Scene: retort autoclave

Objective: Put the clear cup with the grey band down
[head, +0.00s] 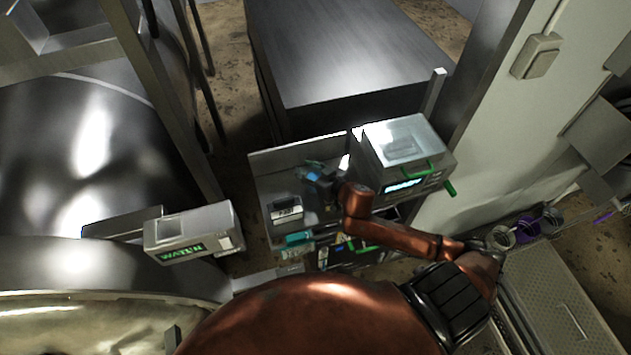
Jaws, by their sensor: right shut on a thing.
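My right arm reaches from the bottom right across to the left. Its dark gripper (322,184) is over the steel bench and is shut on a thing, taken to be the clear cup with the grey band. The cup's outline and band cannot be made out there; only light blue and dark small parts show around the fingers. Whether the held thing touches the bench (262,178) cannot be told. My left gripper is not in view.
A steel box with a lit display and green handles (408,150) stands right of the gripper. A small labelled device (286,208) is to its left. A WATER display box (190,232) is further left. Round banded things, one purple (527,226), lie at the right.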

